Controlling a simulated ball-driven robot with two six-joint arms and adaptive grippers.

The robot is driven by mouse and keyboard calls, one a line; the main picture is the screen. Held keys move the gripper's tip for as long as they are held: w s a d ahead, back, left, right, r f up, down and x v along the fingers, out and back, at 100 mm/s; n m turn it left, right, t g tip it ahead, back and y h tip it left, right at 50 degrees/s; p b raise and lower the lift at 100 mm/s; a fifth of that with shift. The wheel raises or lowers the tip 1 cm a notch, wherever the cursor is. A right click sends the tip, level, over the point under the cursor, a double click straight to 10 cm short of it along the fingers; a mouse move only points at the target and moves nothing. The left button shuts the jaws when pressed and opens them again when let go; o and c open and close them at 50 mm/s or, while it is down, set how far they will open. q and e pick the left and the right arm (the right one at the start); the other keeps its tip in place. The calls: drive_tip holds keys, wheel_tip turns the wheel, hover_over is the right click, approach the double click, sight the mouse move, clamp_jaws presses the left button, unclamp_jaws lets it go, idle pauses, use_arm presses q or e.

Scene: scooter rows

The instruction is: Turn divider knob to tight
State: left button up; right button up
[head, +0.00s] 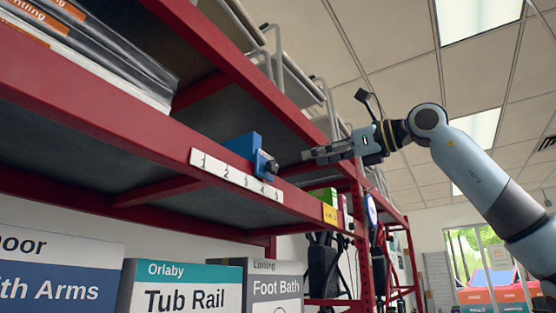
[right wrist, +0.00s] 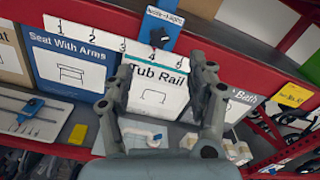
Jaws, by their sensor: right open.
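A blue divider (head: 243,146) stands on the red shelf edge in the head view, behind the white number strip. Its dark knob (head: 271,167) sticks out at the front. In the right wrist view the blue divider (right wrist: 172,8) is at the top centre, with the black knob (right wrist: 159,38) below a small white label (right wrist: 165,16) whose words are hard to read. My right gripper (head: 308,155) is open and empty, to the right of the knob and apart from it. In the wrist view its fingers (right wrist: 161,66) spread below the knob. My left gripper is not in view.
The white number strip (right wrist: 92,36) runs along the red shelf edge (head: 120,125). Boxes, among them the Tub Rail box (head: 185,291), stand below. A yellow tag (head: 329,215) hangs farther right. Free space lies in front of the shelf.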

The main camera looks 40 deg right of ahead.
sight(275, 167)
drive_tip(key=p+x, duration=0.4)
drive_tip(key=x, duration=0.5)
drive_tip(key=shift+w+a+p, duration=0.15)
drive_tip(key=shift+w+p, duration=0.05)
drive_tip(key=shift+p, duration=0.2)
drive_tip(key=shift+w+a, duration=0.15)
drive_tip(key=shift+w, duration=0.3)
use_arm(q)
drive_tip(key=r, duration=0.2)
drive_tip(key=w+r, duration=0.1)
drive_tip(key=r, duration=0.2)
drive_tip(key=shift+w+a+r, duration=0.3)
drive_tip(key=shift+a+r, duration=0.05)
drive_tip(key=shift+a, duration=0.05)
use_arm(e)
drive_tip(key=shift+f, duration=0.1)
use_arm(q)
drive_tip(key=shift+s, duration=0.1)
use_arm(e)
drive_tip(key=shift+s, duration=0.1)
drive_tip(key=c, duration=1.1)
